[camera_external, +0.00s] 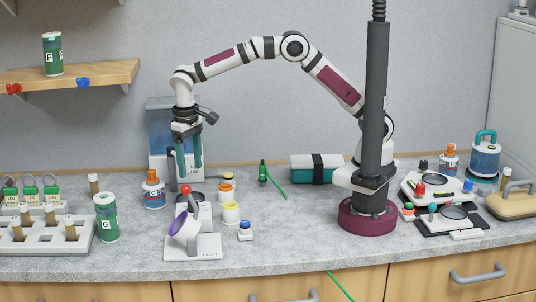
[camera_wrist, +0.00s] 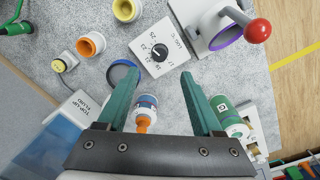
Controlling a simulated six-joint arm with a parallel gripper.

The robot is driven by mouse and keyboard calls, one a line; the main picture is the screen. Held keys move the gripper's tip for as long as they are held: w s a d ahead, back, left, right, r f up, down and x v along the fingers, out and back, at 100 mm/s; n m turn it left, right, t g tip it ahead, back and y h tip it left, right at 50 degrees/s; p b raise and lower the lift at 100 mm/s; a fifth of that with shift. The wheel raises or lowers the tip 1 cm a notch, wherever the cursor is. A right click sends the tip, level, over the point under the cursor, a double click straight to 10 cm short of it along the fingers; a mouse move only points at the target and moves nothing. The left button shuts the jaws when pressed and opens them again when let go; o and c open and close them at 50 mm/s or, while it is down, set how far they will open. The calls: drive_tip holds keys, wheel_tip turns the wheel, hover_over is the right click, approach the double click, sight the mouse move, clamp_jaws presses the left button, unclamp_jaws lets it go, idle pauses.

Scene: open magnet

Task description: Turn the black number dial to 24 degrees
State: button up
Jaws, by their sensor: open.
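The black number dial (camera_wrist: 160,50) is a small round knob on a white plate (camera_wrist: 172,62) printed with numbers, in the upper middle of the wrist view. Printed figures around it include ones in the twenties. The exact setting of its pointer is too small to read. In the external view I cannot clearly make out the dial behind the red-ball lever device. My gripper (camera_wrist: 158,76) is open, its two teal fingers apart with nothing between them. It points down above the bench, and the dial lies just beyond the fingertips in the wrist view. My gripper (camera_external: 188,163) also shows in the external view.
A device with a red ball lever (camera_wrist: 258,30) and purple-rimmed cup stands right beside the dial plate. An orange-capped bottle (camera_wrist: 145,112) and green canister (camera_wrist: 232,122) are near the fingers.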

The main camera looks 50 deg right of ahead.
wheel_tip(320, 180, up, 5)
drive_tip(key=shift+a+r, duration=0.1)
idle(0.3)
